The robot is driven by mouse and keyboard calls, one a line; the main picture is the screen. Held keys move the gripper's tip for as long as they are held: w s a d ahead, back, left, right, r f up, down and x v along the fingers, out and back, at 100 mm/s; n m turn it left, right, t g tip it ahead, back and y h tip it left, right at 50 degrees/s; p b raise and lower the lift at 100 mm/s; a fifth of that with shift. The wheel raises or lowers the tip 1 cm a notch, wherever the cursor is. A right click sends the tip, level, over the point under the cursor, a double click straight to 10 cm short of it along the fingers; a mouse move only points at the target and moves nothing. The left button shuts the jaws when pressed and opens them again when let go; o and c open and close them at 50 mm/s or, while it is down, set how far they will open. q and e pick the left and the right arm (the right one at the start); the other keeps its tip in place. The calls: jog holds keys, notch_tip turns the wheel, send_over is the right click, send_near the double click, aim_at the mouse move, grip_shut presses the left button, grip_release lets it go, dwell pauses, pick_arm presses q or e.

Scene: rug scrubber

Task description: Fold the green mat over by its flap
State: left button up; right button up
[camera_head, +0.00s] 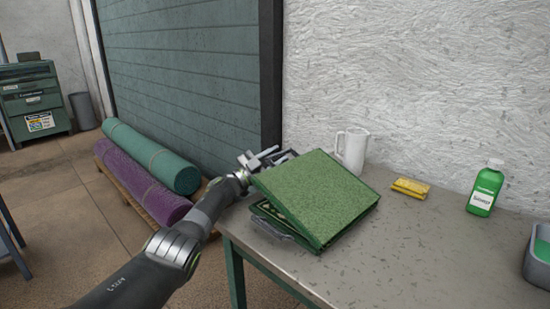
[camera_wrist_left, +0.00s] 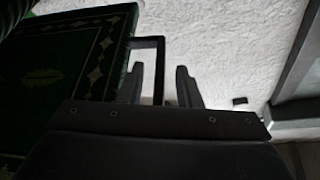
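The green mat (camera_head: 318,192) is on the grey table, its upper half tilted above a lower layer (camera_head: 271,214) and open toward the left. In the left wrist view its dark patterned face (camera_wrist_left: 60,75) fills the left side, with a black loop-shaped flap (camera_wrist_left: 159,65) on its edge. My left gripper (camera_head: 266,158) is at the mat's far left edge, partly hidden behind it. In the left wrist view the two fingers (camera_wrist_left: 160,88) stand apart, with one bar of the loop showing between them; I cannot see contact on both sides. My right gripper is not in view.
A white jug (camera_head: 352,150) stands close behind the mat. A yellow packet (camera_head: 410,187), a green bottle (camera_head: 484,190) and a grey tray (camera_head: 537,262) are to the right on the table (camera_head: 400,260). The table's front is clear.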

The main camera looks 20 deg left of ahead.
pick_arm(q)
jog(key=shift+s+a+f+p, duration=0.1)
jog(key=shift+s+a+p, duration=0.25)
jog(key=shift+s+p, duration=0.05)
jog(key=p+v, duration=0.1)
jog(key=v, duration=0.5)
jog(key=shift+s+f, duration=0.1)
jog(key=shift+f, duration=0.05)
jog(key=shift+s+a, duration=0.1)
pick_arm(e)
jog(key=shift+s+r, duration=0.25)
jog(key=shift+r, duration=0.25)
